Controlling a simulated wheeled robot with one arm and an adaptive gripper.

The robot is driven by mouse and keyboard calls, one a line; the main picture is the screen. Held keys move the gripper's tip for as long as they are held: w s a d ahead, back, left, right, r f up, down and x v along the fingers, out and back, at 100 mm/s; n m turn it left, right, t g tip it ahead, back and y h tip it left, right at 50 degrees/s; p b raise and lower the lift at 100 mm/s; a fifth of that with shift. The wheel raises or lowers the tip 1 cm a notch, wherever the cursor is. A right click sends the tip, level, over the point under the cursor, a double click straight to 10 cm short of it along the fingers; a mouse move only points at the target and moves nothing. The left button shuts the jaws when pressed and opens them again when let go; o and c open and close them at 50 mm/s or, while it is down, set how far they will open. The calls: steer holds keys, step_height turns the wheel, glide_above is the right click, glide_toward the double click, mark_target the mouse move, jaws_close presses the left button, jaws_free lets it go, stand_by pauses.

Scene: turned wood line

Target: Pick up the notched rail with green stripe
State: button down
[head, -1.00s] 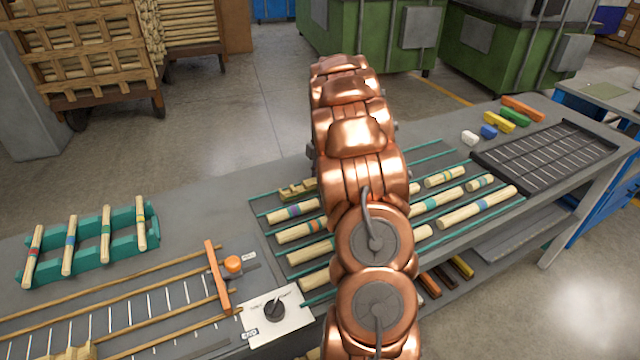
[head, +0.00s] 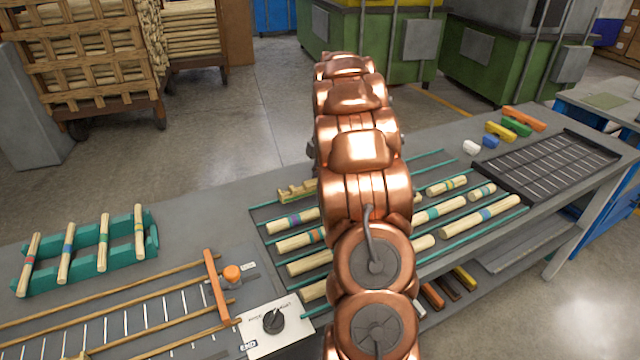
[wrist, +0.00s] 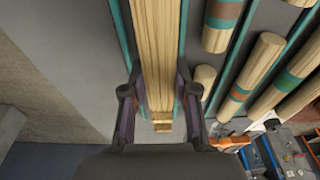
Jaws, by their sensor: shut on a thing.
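In the head view a pale wooden notched rail (head: 297,190) lies in the farthest lane of the rack, its right part hidden behind my arm. In the wrist view a long pale wooden rail (wrist: 156,55) runs between my fingers, with a stepped, notched end below them. It appears to be the same rail. I see no green stripe on the part that shows. My gripper (wrist: 155,100) is shut on this rail, one finger on each side. In the head view my gripper is hidden behind my copper arm. I cannot tell whether the rail is clear of the rack.
Striped round rods (head: 490,212) lie in neighbouring lanes between thin teal dividers (head: 275,206). A teal stand (head: 150,243) with several rods is at the left. A knob panel (head: 290,330) and a dark gridded tray (head: 590,181) flank the rack.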

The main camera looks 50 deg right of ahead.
steer(key=s+a+b, duration=0.1)
steer(key=s+a, duration=0.2)
steer(key=s+a+r+b, duration=0.1)
steer(key=s+a, duration=0.2)
steer(key=a, duration=0.1)
steer(key=s+a+b, duration=0.1)
steer(key=s+a, duration=0.2)
steer(key=s, duration=0.1)
steer(key=shift+a+r, duration=0.2)
steer(key=shift+a, duration=0.05)
steer(key=shift+s+a, duration=0.2)
steer(key=shift+s, duration=0.05)
steer(key=shift+s, duration=0.1)
